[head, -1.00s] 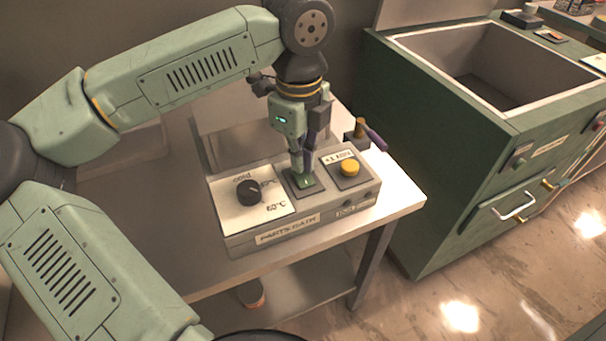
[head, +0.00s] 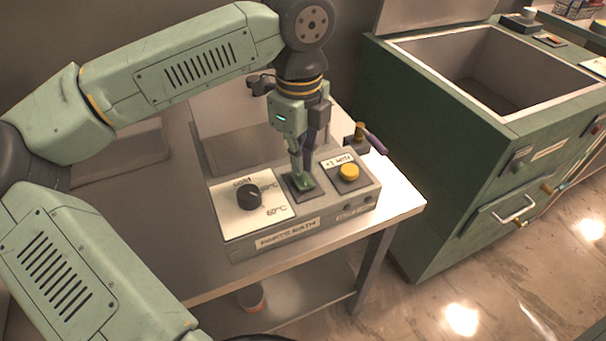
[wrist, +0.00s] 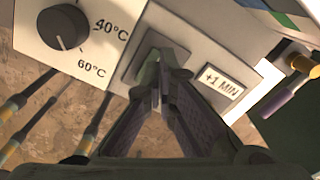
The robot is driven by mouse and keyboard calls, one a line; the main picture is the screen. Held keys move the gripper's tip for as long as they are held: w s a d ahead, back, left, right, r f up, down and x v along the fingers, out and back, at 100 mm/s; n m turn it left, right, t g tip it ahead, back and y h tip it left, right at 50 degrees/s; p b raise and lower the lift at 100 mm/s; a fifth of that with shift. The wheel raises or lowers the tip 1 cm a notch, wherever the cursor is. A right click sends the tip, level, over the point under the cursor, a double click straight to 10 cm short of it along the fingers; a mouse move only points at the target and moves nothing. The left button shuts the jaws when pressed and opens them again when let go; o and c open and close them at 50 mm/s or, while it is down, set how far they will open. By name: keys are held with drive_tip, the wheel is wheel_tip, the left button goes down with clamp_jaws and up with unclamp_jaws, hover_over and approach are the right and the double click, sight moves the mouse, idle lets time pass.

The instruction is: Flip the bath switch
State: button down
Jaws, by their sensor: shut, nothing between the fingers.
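The parts bath control box (head: 285,238) stands on a metal table. Its switch sits on a dark square plate (head: 306,194) between the black dial and the yellow button; the plate also shows in the wrist view (wrist: 148,50). My gripper (head: 303,182) points down at this plate, its fingertips at or just above the switch. In the wrist view my closed fingers (wrist: 160,100) cover most of the plate. The fingers are shut with nothing between them. The switch lever is largely hidden, so I cannot tell its position or whether the fingertips touch it.
A black dial (head: 249,196) with temperature marks is left of the switch plate, a yellow button (head: 349,172) right. A purple-handled valve (head: 375,143) stands behind the box's right end. A green cabinet (head: 450,190) with an open basin is at the right.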

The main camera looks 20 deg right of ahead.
sight(300, 176)
drive_tip(key=shift+r+p, duration=1.2)
drive_tip(key=shift+r, duration=1.4)
